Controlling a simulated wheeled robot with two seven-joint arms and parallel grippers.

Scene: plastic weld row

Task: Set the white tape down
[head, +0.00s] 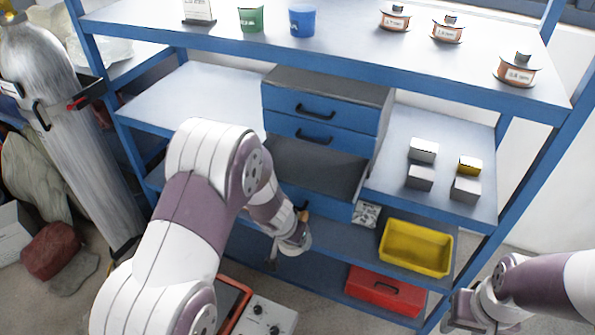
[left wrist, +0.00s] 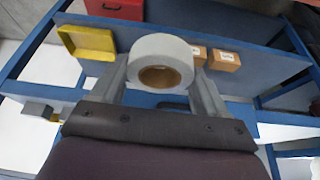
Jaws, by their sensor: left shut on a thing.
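The white tape (left wrist: 178,48) is a thick pale roll with a brown core. In the left wrist view it sits between the two fingers of my left gripper (left wrist: 161,82), which is shut on it. The tape is held in front of the blue shelving, and I cannot tell whether it touches a shelf.
A yellow bin (head: 416,247) stands on a lower shelf, with a red case (head: 385,292) below it. Small brown boxes (left wrist: 225,61) lie beside the tape in the left wrist view. An open drawer (head: 315,167) juts out above my left gripper. Grey blocks (head: 423,151) stand on the middle shelf.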

